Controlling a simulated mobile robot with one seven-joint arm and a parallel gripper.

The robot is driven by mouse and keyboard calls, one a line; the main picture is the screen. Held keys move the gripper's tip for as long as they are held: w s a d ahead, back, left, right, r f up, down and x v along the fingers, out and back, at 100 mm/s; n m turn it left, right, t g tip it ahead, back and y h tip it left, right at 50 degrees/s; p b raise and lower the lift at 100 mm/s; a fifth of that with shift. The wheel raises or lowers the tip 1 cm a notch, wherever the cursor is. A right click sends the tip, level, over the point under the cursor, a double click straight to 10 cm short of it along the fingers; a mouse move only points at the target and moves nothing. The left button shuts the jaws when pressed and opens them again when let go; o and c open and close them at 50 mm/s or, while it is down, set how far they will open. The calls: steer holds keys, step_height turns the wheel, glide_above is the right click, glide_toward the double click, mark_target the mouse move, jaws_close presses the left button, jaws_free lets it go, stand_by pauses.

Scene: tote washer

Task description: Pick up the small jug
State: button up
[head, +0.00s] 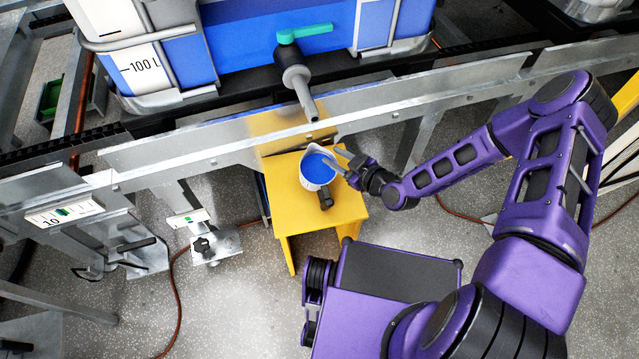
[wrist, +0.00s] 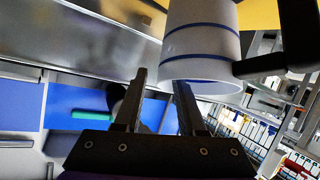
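The small jug (head: 317,184) is white with blue bands, a black handle and blue contents. In the head view it appears upright on the yellow stool (head: 348,208), its handle towards the camera. My gripper (head: 342,160) is at the jug's right side, close to the rim. In the wrist view the fingers (wrist: 160,80) are apart with a gap between them, and the jug (wrist: 200,50) is just beyond their tips. The right fingertip overlaps the jug's rim in the picture; I cannot tell whether it touches.
A grey spout (head: 299,82) with a green valve lever (head: 304,33) hangs from the blue tank (head: 270,40) behind the stool. A metal rail (head: 225,137) runs across behind the jug. An orange-red hose lies on the floor at left.

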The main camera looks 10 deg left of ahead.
steer(key=shift+w+a+f, duration=0.2)
steer(key=shift+w+a, duration=0.1)
steer(key=shift+a, duration=0.05)
jaws_close()
